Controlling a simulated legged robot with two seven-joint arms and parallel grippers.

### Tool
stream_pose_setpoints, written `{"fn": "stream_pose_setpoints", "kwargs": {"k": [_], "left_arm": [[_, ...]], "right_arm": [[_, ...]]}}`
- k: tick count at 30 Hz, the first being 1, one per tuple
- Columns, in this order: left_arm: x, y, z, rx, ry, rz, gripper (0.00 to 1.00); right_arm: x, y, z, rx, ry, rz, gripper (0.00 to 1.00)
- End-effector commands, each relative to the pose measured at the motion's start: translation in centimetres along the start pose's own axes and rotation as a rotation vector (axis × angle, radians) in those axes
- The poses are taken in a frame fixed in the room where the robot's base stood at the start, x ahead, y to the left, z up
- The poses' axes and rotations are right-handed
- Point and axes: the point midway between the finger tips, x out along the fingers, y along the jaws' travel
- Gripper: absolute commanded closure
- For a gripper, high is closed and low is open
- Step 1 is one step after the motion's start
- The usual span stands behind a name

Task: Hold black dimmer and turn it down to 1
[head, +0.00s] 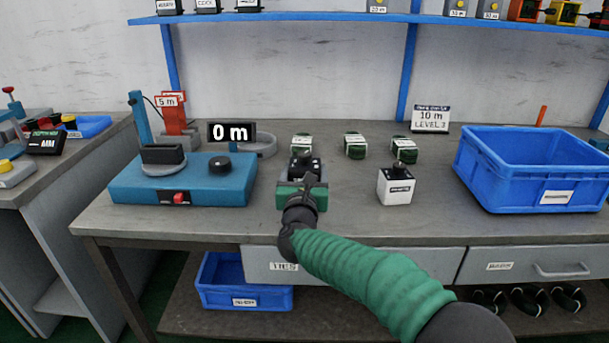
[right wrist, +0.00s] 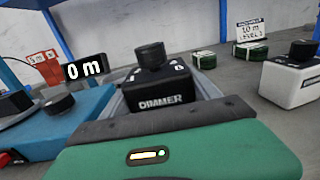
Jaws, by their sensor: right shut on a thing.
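The black dimmer (right wrist: 160,85) is a dark box with a round knob on top and the word DIMMER on its front. In the right wrist view it sits between the jaws of my right gripper (right wrist: 165,100), which is shut on it. The knob (right wrist: 151,56) stands clear above the jaws; its setting is too small to read. In the head view the dimmer (head: 304,164) shows just beyond my right gripper (head: 302,178), over the middle of the bench. I cannot tell whether it touches the bench top. My left gripper is not in view.
A teal machine (head: 235,185) with a black knob and a 0 m display (head: 231,132) stands left. A white box with a black knob (head: 396,185) stands right, before several green coils (head: 355,146). A blue bin (head: 530,170) fills the bench's right end.

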Motion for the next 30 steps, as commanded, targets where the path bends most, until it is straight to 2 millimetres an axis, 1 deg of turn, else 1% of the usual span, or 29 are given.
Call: {"fn": "stream_pose_setpoints", "kwargs": {"k": [19, 22, 30], "left_arm": [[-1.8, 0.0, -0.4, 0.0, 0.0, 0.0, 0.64], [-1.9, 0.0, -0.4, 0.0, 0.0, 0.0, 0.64], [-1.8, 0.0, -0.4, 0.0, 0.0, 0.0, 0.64]], "right_arm": [[3.9, 0.1, 0.1, 0.0, 0.0, -0.001, 0.68], [4.2, 0.1, 0.1, 0.0, -0.001, -0.001, 0.68], [4.2, 0.1, 0.0, 0.0, -0.001, -0.001, 0.68]]}}
